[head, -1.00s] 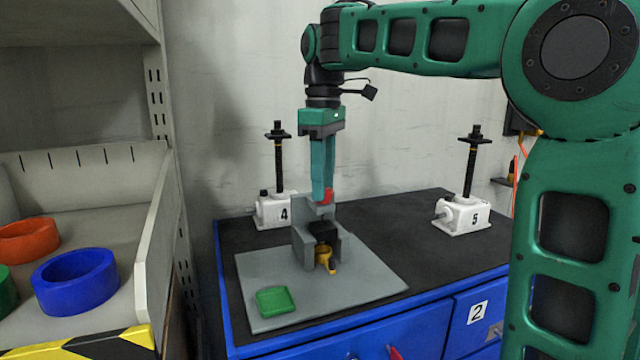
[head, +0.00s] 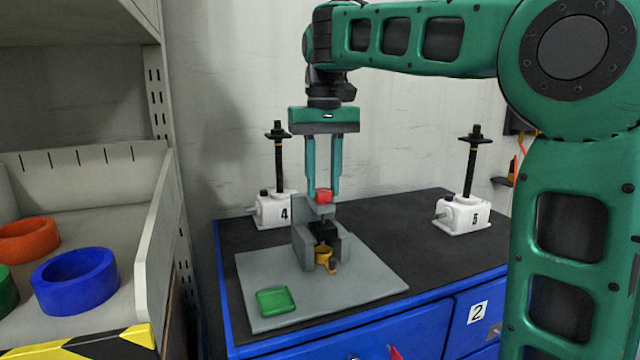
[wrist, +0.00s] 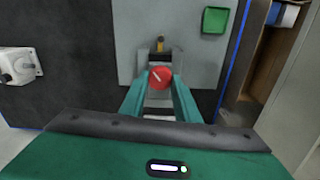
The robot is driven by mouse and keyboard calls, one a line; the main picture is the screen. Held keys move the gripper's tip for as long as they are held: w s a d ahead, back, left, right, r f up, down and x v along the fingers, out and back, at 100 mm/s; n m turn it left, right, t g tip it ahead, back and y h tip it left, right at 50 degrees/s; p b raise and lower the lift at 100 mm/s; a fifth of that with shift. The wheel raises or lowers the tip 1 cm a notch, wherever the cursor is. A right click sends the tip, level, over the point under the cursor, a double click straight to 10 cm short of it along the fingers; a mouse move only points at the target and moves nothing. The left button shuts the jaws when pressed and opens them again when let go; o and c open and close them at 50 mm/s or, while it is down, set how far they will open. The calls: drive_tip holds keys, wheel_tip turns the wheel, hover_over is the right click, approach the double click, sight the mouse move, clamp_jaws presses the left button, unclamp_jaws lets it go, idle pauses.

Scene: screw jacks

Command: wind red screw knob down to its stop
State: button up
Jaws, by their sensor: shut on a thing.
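The red screw knob (head: 323,196) sits on top of the grey screw fixture (head: 301,245), which stands on a light grey plate (head: 370,278). In the wrist view the knob (wrist: 160,77) is a red disc with a white line running from its middle to the upper left. My gripper (head: 323,192) points straight down, with one finger on each side of the knob. In the wrist view my gripper (wrist: 159,82) is shut on the knob. The screw below the knob is mostly hidden, so its distance from the stop cannot be told.
A yellow part (head: 324,256) is at the fixture's front, and a green tray (head: 275,301) lies on the plate. Two white screw jacks, 4 (head: 275,210) and 5 (head: 462,215), stand behind. A shelf with coloured rings (head: 75,282) is at left.

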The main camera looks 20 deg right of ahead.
drive_tip(key=shift+r+m, duration=0.1)
drive_tip(key=shift+m, duration=0.8)
drive_tip(key=o, duration=1)
drive_tip(key=shift+o, duration=0.2)
drive_tip(key=shift+r, duration=0.1)
drive_tip(key=shift+w+r, duration=0.15)
drive_tip(key=shift+r, duration=0.55)
drive_tip(key=shift+d+r, duration=0.1)
drive_tip(key=shift+r, duration=2.7)
